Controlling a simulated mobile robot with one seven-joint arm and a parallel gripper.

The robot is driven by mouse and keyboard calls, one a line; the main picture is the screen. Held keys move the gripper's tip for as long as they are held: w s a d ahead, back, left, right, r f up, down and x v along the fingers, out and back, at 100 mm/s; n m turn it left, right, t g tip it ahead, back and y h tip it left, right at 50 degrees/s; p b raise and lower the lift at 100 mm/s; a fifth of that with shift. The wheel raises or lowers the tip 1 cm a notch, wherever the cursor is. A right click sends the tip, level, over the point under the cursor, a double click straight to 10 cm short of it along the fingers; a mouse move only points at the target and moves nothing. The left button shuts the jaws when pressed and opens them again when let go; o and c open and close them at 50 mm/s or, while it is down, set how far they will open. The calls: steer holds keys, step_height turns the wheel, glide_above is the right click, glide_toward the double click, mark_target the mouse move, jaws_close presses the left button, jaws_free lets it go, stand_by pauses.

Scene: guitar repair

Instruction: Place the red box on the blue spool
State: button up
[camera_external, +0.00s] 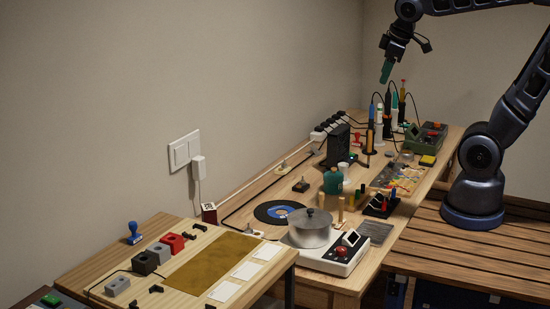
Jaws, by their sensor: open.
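A small red box-like block (172,243) sits on the front left table, in a row with grey and black blocks. A small blue upright piece (134,232), wide at the base with a narrower top, stands behind that row to its left. It is too small to tell surely whether it is the blue spool. My gripper (386,73) hangs in the air above the far end of the long bench, fingers pointing down, open. It is far from the red block and the blue piece. The fingertips look green; the gap between them is hard to see.
The long bench holds a metal pot (310,229) on a white device, a black record (279,212), a teal bottle (333,181) and a black upright device (338,145). Tall tools (388,115) stand below my gripper. A brown mat (213,261) lies bare on the front table.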

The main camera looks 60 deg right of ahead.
steer(key=s+d+f+m, duration=0.1)
steer(key=s+m, duration=0.2)
steer(key=s, duration=0.3)
steer(key=shift+t+y, duration=0.3)
steer(key=shift+y, duration=0.1)
steer(key=shift+s+f, duration=0.1)
stand_by(0.7)
